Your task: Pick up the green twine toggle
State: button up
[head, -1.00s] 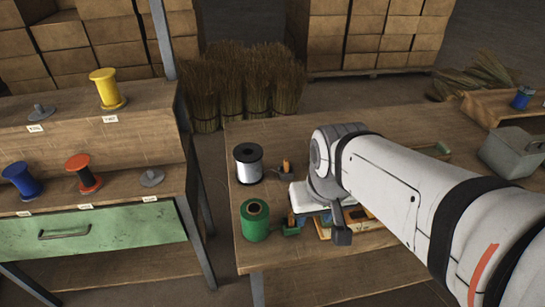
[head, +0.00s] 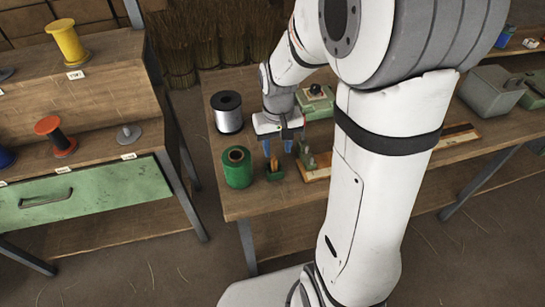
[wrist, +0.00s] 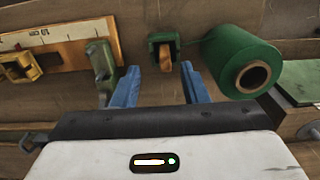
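The green twine toggle is a small wooden piece (head: 275,160) seated in a green holder (head: 276,174) on the bench, right of the green twine spool (head: 237,168). In the wrist view the toggle (wrist: 166,57) and its holder (wrist: 157,38) show ahead of my fingers, between their lines, with the green spool (wrist: 243,65) to the right. My gripper (head: 278,148) has two blue fingers. It is open and empty, just behind and above the toggle in the head view. The wrist view also shows my open gripper (wrist: 160,86) with a clear gap between fingers and toggle.
A silver spool (head: 228,113) stands behind the green one. A green upright clamp (head: 308,163) on a wooden board stands close right of my fingers; it also shows in the wrist view (wrist: 101,65). A grey box (head: 492,92) is farther right.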

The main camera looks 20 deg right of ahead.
aim_at(274, 158)
jog(key=f, duration=0.3)
jog(key=w+f, duration=0.1)
jog(key=f, duration=0.1)
jog(key=shift+a+f, duration=0.2)
jog(key=shift+a, duration=0.15)
jog(key=shift+f, duration=0.45)
jog(key=shift+c, duration=0.6)
grip_shut()
